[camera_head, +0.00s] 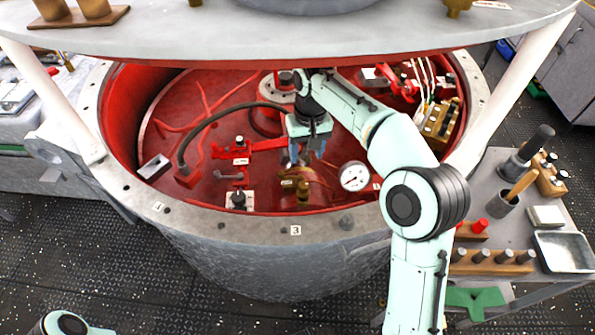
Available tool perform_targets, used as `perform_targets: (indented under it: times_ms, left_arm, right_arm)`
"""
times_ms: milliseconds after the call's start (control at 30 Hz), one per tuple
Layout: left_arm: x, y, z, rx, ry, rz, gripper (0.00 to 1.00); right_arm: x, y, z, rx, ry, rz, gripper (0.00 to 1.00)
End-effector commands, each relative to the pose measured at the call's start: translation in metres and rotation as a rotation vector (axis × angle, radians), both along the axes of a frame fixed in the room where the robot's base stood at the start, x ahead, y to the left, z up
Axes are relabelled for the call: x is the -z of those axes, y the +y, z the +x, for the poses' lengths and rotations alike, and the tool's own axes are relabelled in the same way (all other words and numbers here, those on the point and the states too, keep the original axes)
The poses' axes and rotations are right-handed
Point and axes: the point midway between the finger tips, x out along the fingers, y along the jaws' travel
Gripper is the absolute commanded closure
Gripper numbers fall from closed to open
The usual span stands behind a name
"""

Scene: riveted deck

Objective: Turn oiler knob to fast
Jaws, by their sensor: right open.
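My right gripper (304,158) reaches into the red-lined round well from the right and points down. It is open, with its blue-grey fingers just above and behind a small brass fitting (303,192), which may be the oiler. I cannot tell whether the fingers touch it. The knob and its fast mark cannot be made out; the gripper may hide part of them. A black knob on a white plate (238,199) stands to the left of the brass fitting. Only a bit of my left arm shows at the bottom left; its gripper is out of view.
The well's grey rim (260,226) surrounds the work area, with a round plate (300,30) above on white posts. A white dial gauge (354,177) stands right of the gripper. A black hose (215,118) arches at left. A tool cart (485,225) stands at right.

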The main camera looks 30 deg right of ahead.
Motion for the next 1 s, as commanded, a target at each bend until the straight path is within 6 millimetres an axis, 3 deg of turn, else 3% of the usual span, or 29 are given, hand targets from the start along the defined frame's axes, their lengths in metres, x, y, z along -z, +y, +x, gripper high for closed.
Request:
perform_targets:
  times_ms: [533, 733, 1000]
  left_arm:
    - [0.023, 0.0, -0.009, -0.001, 0.01, 0.0, 1.0]
    - [0.025, 0.0, -0.009, -0.001, 0.011, 0.0, 1.0]
    - [0.025, 0.0, -0.009, -0.001, 0.011, 0.0, 1.0]
  right_arm:
    - [0.106, 0.004, 0.0, 0.0, 0.004, 0.001, 0.43]
    - [0.124, 0.005, 0.0, 0.0, 0.002, 0.001, 0.43]
    - [0.128, 0.005, 0.001, 0.0, 0.001, 0.001, 0.43]
